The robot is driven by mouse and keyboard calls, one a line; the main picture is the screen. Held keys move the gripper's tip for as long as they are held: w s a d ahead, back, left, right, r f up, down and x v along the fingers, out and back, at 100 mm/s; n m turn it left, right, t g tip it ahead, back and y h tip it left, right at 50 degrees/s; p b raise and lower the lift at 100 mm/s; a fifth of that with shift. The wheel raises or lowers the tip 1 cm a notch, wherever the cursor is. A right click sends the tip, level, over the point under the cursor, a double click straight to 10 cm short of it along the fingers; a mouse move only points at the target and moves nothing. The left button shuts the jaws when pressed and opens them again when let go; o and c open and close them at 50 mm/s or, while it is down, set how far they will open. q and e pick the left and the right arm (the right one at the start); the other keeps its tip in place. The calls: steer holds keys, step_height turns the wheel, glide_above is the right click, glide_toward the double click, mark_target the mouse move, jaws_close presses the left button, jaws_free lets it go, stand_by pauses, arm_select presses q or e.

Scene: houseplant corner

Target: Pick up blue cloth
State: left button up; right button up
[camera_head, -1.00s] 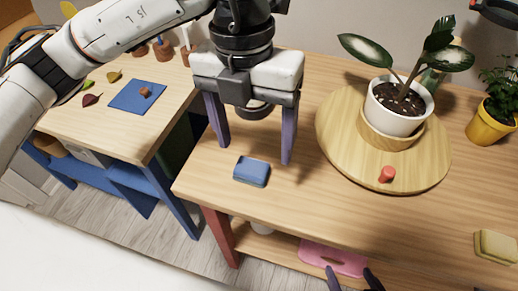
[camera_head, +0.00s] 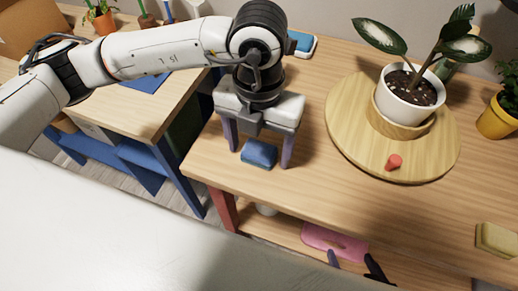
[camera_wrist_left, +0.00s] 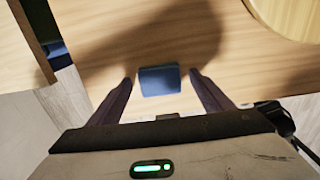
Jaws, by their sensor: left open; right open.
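The blue cloth (camera_head: 258,153) is a small folded pad lying on the wooden table near its left front edge. My left gripper (camera_head: 260,158) is open and low over the table, with one finger on each side of the cloth. In the left wrist view, the cloth (camera_wrist_left: 159,80) lies between the two fingertips (camera_wrist_left: 161,78), with a gap on both sides. My right gripper (camera_head: 353,264) shows only its dark fingertips at the bottom of the head view, open and apart from the cloth.
A plant in a white pot (camera_head: 409,103) stands on a round wooden board (camera_head: 345,125) with a red peg (camera_head: 394,162). A yellow sponge (camera_head: 496,239) lies at the right. A pink tray (camera_head: 335,242) is on the lower shelf. The table front between cloth and sponge is clear.

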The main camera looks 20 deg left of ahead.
arm_select(q)
steer(key=c, duration=1.1)
steer(key=shift+r, duration=0.1)
